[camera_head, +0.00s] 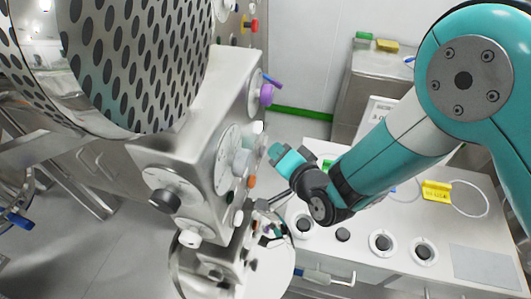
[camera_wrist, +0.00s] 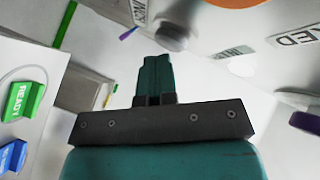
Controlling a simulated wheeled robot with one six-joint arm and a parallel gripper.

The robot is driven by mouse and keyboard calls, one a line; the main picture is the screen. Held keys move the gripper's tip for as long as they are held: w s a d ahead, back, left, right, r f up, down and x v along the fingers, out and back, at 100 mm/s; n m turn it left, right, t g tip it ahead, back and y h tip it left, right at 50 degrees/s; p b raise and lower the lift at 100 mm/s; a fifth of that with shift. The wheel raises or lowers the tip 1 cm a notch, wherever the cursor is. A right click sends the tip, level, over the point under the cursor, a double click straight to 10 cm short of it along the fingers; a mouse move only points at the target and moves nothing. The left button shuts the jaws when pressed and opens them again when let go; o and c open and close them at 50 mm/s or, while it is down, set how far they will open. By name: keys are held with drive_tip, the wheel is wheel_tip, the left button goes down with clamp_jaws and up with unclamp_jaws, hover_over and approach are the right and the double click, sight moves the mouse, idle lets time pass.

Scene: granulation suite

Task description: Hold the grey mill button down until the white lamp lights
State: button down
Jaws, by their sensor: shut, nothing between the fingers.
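A steel control panel (camera_head: 190,150) carries several knobs and buttons. A grey cylindrical button (camera_head: 242,162) sticks out of its side on a round plate; a grey cylinder also shows just beyond my fingertips in the wrist view (camera_wrist: 172,36). My gripper (camera_head: 275,152) is shut and empty, a little to the right of the grey button in the head view. Its teal fingers (camera_wrist: 155,65) point up in the wrist view; whether they touch the button cannot be told. Small white parts (camera_head: 258,127) sit on the panel; I cannot tell which is the lamp, or whether it is lit.
A purple knob (camera_head: 266,94) and an orange part (camera_head: 251,181) sit close by on the panel. A large perforated drum (camera_head: 135,60) is at upper left. A white bench (camera_head: 365,225) with black buttons and a yellow tag (camera_head: 436,191) lies at right.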

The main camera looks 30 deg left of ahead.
drive_tip(key=shift+w+d+b, duration=0.1)
drive_tip(key=shift+d+b, duration=0.5)
drive_tip(key=shift+b, duration=0.3)
drive_tip(key=d+b, duration=0.2)
drive_tip(key=b, duration=0.2)
drive_tip(key=w+d+b, duration=0.1)
drive_tip(key=d+b, duration=0.2)
drive_tip(key=b, duration=0.1)
drive_tip(key=shift+w+b, duration=0.1)
drive_tip(key=shift+b, duration=0.25)
